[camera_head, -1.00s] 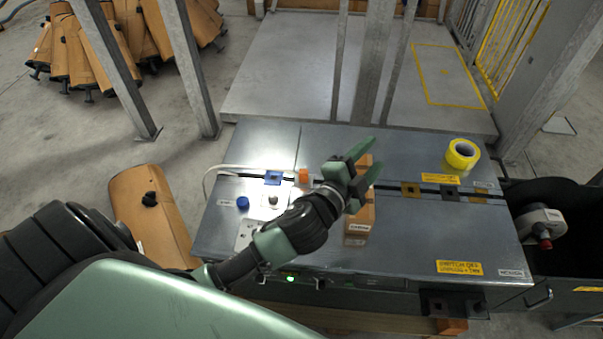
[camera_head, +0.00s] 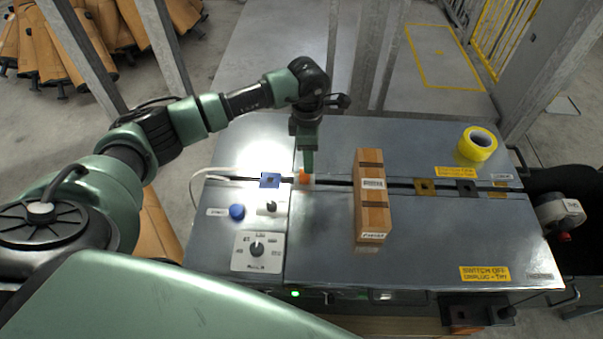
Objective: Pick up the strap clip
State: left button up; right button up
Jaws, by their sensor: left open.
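My left gripper (camera_head: 308,160) points straight down over the steel bench top, left of the middle. Its fingers overlap in this view, with their tips close to a small orange piece (camera_head: 303,177). This piece sits at the dark slot across the bench and may be the strap clip; I cannot tell for sure. The fingers partly cover it, and I cannot tell whether they touch it. A blue square piece (camera_head: 270,180) with a dark centre lies just left of it on the slot line. My right gripper is not in view.
A control panel with a dial (camera_head: 257,249) and a blue button (camera_head: 237,212) are at the left. Steel posts rise behind.

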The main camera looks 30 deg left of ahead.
aim_at(305, 178)
pick_arm(q)
jog(key=shift+a+f, duration=0.15)
jog(key=shift+a, duration=0.45)
notch_tip(305, 178, down, 6)
jog(key=shift+f+p, duration=0.1)
jog(key=shift+p, duration=0.75)
jog(key=shift+f, duration=0.55)
grip_shut()
